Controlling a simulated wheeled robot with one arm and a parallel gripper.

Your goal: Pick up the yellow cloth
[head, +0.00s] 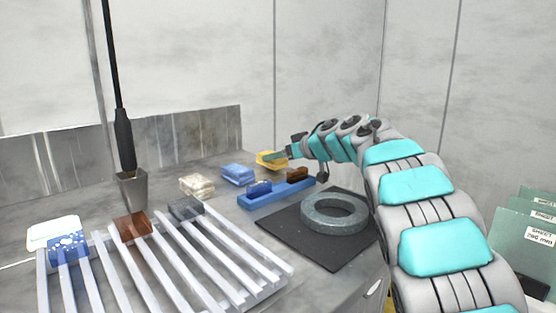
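The yellow cloth (265,157) is a small folded block at the back of the grey bench, just right of the blue folded cloth. My gripper (284,153) reaches in from the right, its tip at the cloth's right side and overlapping it in the picture. The fingers are small and partly hidden, so I cannot tell whether they are open or shut, or whether they touch the cloth.
A blue folded cloth (238,174) and a cream one (196,186) lie left of it. A blue tray (279,197) with small blocks is in front. A grey ring (335,214) lies on a dark mat (318,250). A slatted rack (197,262) fills the front left.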

